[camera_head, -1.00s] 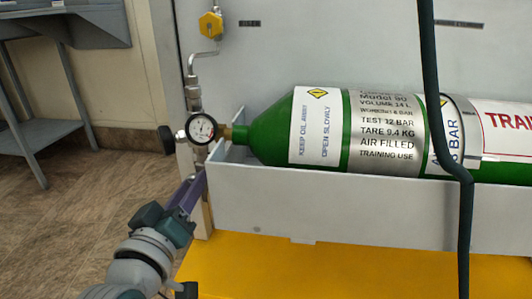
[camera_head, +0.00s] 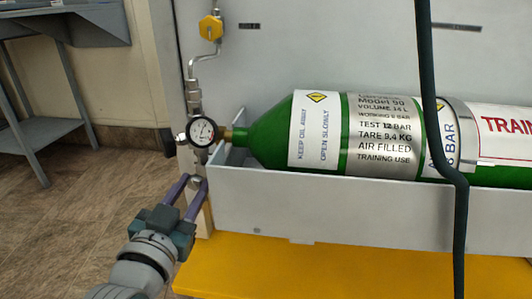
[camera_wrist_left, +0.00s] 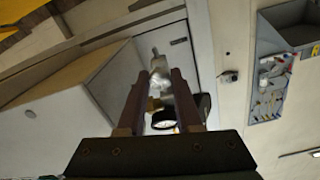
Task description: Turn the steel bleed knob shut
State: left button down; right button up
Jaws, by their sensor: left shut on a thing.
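The steel bleed knob (camera_head: 196,183) is a small silver knob below the round pressure gauge (camera_head: 202,131), at the left end of the green cylinder. My left gripper (camera_head: 190,183) reaches up to it from the lower left, one finger on each side, and is shut on it. In the left wrist view, a bright metal piece (camera_wrist_left: 160,77) shows between the dark fingertips, with the gauge (camera_wrist_left: 164,119) lower between the fingers. The fingers partly hide the knob, and I cannot tell how far it is turned. My right gripper is not in view.
The green cylinder (camera_head: 270,138) lies in a grey trough (camera_head: 330,205) above a yellow base (camera_head: 300,270). A yellow valve knob (camera_head: 210,27) is on the pipe above the gauge. A dark hose-like thing (camera_head: 457,200) hangs in front at the right.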

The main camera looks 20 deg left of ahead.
pick_arm(q)
jog(key=shift+r+m, duration=0.1)
jog(key=shift+m, duration=0.3)
jog(key=c, duration=0.6)
grip_release()
jog(key=shift+s+d, duration=0.1)
jog(key=shift+s, duration=0.1)
jog(key=p+v, duration=0.3)
jog(key=v, duration=0.6)
jog(key=shift+s+p, duration=0.3)
jog(key=shift+p, duration=0.1)
